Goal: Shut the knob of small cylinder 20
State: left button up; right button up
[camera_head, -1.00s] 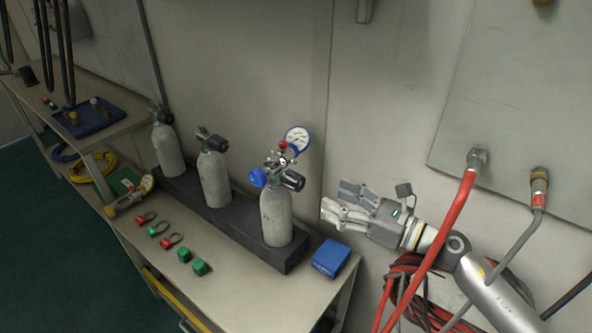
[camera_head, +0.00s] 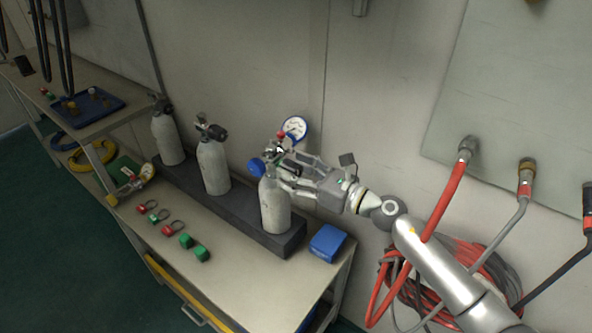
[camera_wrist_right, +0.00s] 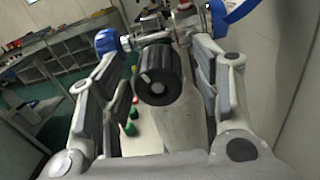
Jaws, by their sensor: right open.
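Three small pale cylinders stand in a dark rack (camera_head: 243,222) on the bench. The nearest cylinder (camera_head: 274,208) carries a valve with a blue knob (camera_head: 256,167), a gauge (camera_head: 295,128) and a black knob; I cannot read any number on it. My right gripper (camera_head: 287,176) is open at this valve, its fingers on either side of the black knob. In the right wrist view the black knob (camera_wrist_right: 159,75) lies between the two open fingers, with a gap on each side. The left gripper is not in view.
A blue box (camera_head: 328,242) sits at the bench's right end, close to the cylinder. Red and green tags and green blocks (camera_head: 201,253) lie in front of the rack. Red and grey hoses (camera_head: 450,190) hang around my right arm by the wall panel.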

jog(key=shift+c, duration=0.3)
jog(key=c, duration=1)
jog(key=shift+m, duration=0.3)
